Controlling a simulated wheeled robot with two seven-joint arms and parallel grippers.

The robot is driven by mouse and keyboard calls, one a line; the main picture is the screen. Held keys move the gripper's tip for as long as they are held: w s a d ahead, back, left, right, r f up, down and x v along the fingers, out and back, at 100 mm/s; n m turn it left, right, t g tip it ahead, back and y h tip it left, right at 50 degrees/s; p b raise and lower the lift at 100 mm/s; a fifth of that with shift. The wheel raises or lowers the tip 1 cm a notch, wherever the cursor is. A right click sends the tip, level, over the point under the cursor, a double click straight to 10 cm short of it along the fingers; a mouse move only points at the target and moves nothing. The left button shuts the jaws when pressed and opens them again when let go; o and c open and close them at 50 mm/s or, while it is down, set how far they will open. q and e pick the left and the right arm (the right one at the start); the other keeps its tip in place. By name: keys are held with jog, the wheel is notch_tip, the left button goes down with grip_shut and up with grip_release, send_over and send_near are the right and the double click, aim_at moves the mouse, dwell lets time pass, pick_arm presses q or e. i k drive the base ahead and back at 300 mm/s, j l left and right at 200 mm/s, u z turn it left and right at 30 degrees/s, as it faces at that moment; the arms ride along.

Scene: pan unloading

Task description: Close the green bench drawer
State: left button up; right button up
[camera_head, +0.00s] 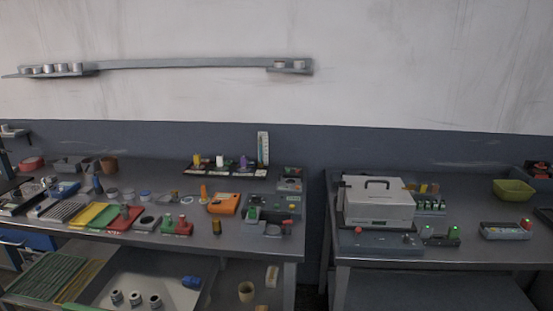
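No green drawer can be clearly made out in the head view. A blue drawer-like front (28,239) shows under the left bench at the far left. Below it, a green ribbed tray (48,276) lies low at the bottom left; I cannot tell whether it belongs to a drawer. The left bench (270,250) has a dark grey top crowded with small items. Neither of my grippers is in view.
A second bench (470,262) stands at the right, past a narrow gap. It holds a white box with a handle (378,203) and a yellow-green bowl (513,191). A lower shelf (140,285) carries several small cylinders. A wall shelf (180,63) hangs above.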

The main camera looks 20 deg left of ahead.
aim_at(149, 271)
jog(key=u, duration=1.7)
